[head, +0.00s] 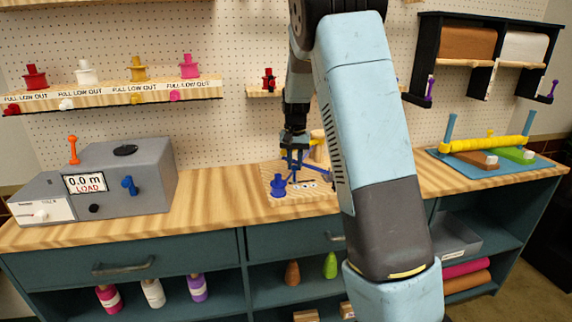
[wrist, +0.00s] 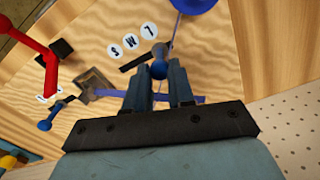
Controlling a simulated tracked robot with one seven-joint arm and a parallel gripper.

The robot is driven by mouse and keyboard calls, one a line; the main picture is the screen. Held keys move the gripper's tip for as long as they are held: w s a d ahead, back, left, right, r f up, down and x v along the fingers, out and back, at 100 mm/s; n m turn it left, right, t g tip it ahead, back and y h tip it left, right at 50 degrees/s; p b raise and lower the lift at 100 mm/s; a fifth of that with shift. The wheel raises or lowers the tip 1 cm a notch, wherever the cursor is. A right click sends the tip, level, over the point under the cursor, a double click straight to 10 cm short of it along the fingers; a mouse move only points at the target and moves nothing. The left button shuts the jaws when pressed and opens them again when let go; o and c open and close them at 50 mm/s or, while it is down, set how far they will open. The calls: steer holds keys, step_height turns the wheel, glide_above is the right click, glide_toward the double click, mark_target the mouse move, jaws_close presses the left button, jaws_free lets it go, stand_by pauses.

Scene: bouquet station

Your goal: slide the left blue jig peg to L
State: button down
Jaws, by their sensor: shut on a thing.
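In the wrist view, my gripper (wrist: 160,88) is shut on the round head of a blue jig peg (wrist: 159,69). The peg stands at a dark slot (wrist: 134,63) in the wooden jig board (wrist: 215,60). White discs with S, M and an upside-down L (wrist: 149,30) lie along the slot. The peg's foot appears at the slot's L end, though the exact alignment is hard to tell. A second blue peg (wrist: 44,125) stands by another row of discs at the left. In the head view, my gripper (head: 293,150) is over the board (head: 308,194); the held peg is hard to make out there.
A blue spool-like piece (head: 278,186) stands at the board's front left. In the wrist view, a red handle (wrist: 38,50) and a brown-grey block (wrist: 95,84) are left of my gripper. A grey machine (head: 120,178) stands left on the bench; the bench between is clear.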

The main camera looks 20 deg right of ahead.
mark_target(293, 166)
steer(key=shift+a, duration=0.25)
steer(key=c, duration=1)
jaws_free()
steer(key=shift+w+a, duration=0.1)
steer(key=shift+o, duration=0.2)
step_height(293, 166, up, 14)
steer(key=shift+f, duration=0.1)
